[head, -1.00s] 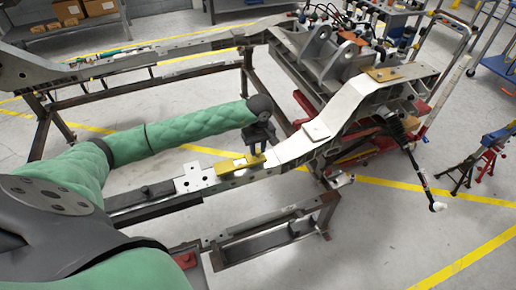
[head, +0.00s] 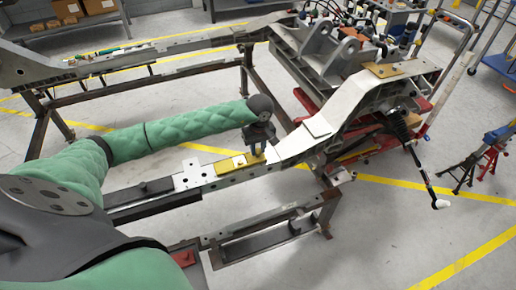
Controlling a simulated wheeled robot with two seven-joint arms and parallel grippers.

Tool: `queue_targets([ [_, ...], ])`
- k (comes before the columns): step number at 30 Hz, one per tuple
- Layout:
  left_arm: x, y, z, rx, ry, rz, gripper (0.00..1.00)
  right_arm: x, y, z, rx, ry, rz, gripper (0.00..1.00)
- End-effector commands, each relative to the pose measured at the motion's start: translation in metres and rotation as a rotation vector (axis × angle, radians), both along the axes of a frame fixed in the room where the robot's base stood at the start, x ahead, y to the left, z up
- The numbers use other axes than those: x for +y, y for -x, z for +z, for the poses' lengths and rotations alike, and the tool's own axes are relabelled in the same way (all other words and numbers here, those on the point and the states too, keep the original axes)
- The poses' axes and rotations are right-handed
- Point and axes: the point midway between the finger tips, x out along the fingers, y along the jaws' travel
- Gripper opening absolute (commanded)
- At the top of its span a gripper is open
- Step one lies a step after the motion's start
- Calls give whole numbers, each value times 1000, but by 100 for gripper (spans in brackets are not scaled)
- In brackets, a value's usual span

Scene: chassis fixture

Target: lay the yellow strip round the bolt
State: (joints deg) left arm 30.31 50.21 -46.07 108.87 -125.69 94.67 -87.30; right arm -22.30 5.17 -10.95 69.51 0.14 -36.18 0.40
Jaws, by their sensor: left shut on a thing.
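The yellow strip (head: 232,165) lies along the top of the near chassis rail (head: 285,152), just right of a pale plate with holes. My left gripper (head: 257,150) points down at the strip's right end and is shut on it. The fingers hide part of that end. I cannot make out the bolt clearly, nor whether the strip sits around one. My right gripper is not in view.
Another yellow plate (head: 387,70) sits on the rail farther right. A dark steel stand (head: 325,210) carries the chassis. A grey channel (head: 255,240) runs below the near rail.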

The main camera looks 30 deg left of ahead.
Motion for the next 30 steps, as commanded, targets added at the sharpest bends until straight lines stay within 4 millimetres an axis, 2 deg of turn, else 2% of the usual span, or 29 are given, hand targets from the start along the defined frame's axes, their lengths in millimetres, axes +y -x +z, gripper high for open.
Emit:
queue_targets([
  [5,0,0,0,0,0,0,0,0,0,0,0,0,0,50],
  [6,0,0,0,0,0,0,33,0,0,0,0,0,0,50],
  [9,0,0,0,0,0,0,51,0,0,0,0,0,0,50],
  [20,0,0,3,-1,1,0,51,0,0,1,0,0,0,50],
  [30,0,0,33,-1,0,0,51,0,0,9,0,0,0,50],
])
